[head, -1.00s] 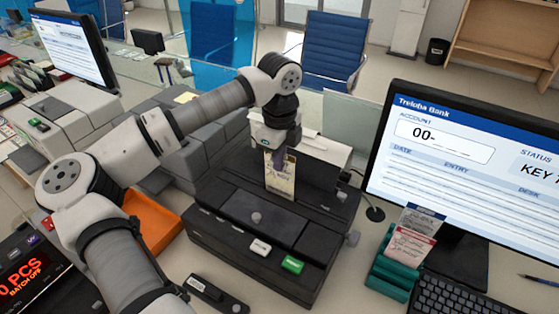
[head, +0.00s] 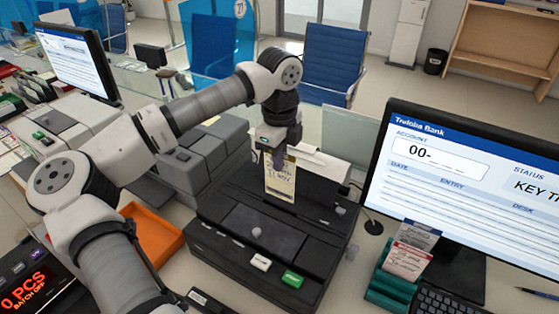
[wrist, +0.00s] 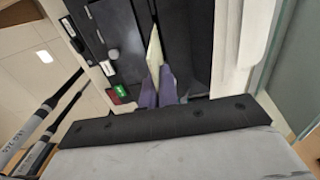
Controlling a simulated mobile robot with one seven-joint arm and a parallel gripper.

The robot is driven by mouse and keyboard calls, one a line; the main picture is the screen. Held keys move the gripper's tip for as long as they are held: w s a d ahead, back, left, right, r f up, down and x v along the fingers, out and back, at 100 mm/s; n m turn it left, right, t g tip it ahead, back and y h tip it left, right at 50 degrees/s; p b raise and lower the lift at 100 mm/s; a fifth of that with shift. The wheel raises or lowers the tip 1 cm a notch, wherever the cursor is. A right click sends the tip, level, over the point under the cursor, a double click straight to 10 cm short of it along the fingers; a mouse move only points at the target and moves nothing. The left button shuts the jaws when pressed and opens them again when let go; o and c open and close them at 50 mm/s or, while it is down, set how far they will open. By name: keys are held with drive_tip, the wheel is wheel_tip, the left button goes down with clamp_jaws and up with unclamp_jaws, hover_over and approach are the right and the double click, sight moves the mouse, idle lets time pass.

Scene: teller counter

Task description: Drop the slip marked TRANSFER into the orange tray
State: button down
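My gripper (head: 278,158) is shut on a cream paper slip (head: 281,182), which hangs upright above the black machine's rear part. In the wrist view my gripper's purple fingers (wrist: 158,92) pinch the slip (wrist: 155,50), seen nearly edge-on. Its print is too small to read, so I cannot tell whether it says TRANSFER. Whether its lower edge touches the machine is unclear. The orange tray (head: 160,236) lies left of the machine, partly hidden behind my arm; no slip shows on its visible part.
The black machine (head: 262,236) has white and green buttons. A green holder (head: 388,290) with more slips (head: 412,250) stands at right before a monitor (head: 470,190). Grey machines (head: 190,155) stand behind my arm. A counting display (head: 25,285) is at lower left.

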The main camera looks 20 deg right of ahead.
drive_tip(key=shift+r+p, duration=0.3)
drive_tip(key=shift+r, duration=1.2)
